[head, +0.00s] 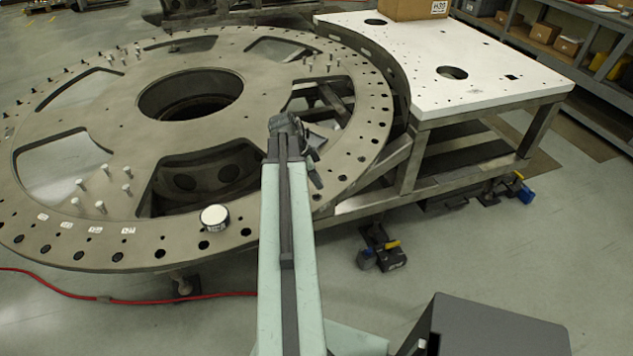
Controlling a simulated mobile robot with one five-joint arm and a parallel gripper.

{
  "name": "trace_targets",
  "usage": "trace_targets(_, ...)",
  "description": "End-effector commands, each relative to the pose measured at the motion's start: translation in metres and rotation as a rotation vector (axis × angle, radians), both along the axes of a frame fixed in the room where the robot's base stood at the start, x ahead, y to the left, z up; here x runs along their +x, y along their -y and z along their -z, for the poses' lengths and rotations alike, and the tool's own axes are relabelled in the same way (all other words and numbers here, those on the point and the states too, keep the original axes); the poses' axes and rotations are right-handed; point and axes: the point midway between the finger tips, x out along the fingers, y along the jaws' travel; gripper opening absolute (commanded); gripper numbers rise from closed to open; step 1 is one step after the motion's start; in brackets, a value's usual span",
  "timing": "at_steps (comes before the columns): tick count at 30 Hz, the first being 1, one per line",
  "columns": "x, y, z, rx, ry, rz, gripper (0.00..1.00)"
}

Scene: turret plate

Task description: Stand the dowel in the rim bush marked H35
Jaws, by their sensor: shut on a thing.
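My gripper (315,176) hangs over the near right part of the large round turret plate (205,130), inside its rim. It is shut, but what it holds is mostly hidden behind my own arm and wrist, so the dowel's outline and tilt cannot be made out. The plate's rim carries a ring of dark holes and bushes. Several small white tags (95,229) lie beside rim bushes at the near left. Their print is too small to read, so I cannot tell which bush is H35.
A white round canister (215,217) stands on the near rim, left of my arm. Several pegs (101,207) stand on the plate. A cardboard box (410,10) with a label sits on the white side table (480,95). A red cable (130,298) crosses the floor.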

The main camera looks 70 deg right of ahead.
Motion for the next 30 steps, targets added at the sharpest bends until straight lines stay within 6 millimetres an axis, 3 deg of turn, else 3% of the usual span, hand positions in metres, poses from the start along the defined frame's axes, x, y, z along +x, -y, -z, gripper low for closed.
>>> trace_targets(21, -0.001, 0.000, 0.044, 0.000, 0.000, 0.001, 0.00)
trace_targets(30, -0.001, 0.000, 0.047, 0.000, 0.000, 0.001, 0.00)
